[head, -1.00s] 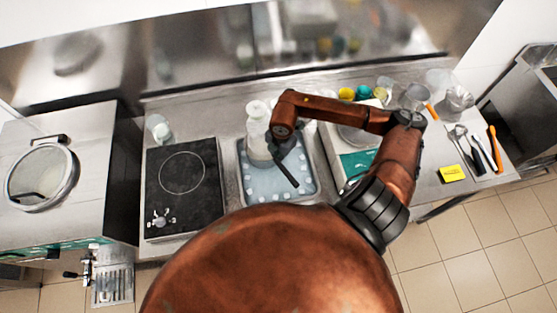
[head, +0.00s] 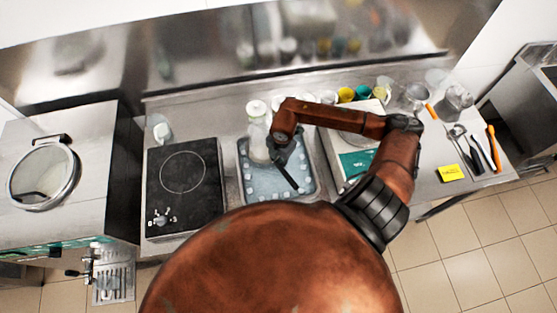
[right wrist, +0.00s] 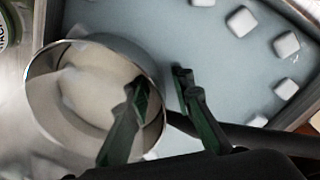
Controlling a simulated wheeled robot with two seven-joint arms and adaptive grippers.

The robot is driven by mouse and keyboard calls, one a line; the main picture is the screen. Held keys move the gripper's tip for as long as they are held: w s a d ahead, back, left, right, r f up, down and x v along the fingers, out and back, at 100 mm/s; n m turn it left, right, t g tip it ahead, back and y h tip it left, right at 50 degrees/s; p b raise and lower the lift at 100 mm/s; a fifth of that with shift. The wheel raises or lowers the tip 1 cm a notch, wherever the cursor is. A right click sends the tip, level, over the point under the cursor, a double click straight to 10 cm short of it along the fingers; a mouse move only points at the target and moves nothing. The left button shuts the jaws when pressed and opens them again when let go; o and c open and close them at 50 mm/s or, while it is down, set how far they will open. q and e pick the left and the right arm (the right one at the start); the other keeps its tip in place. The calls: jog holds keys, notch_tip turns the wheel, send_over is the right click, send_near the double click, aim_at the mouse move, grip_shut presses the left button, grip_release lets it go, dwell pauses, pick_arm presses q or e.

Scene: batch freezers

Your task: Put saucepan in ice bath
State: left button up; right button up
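The saucepan (head: 257,150) is a shiny metal pan with pale contents and a dark handle (head: 291,180). It sits in the left back part of the ice bath (head: 243,193), a grey tray of bluish water with white ice cubes. In the right wrist view the saucepan (right wrist: 40,100) shows its round rim, with cubes around it. My right gripper (head: 277,158) is over the pan's handle side. In the wrist view its fingers (right wrist: 163,82) are apart, one over the pan's inside and one outside the rim, with the handle running off below. My left gripper is out of view.
A black hotplate (head: 182,205) stands left of the ice bath. A white and teal device (head: 357,165) stands close to its right. Bottles (head: 257,108) stand behind the bath. Utensils (head: 480,150) and a yellow note (head: 451,173) lie at the right.

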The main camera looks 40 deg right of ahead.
jog(key=shift+r, duration=0.1)
jog(key=shift+r, duration=0.25)
notch_tip(320, 180, up, 12)
jog(key=b, duration=0.1)
jog(key=shift+s+f+b, duration=0.2)
jog(key=shift+s+b, duration=0.15)
jog(key=shift+s, duration=0.1)
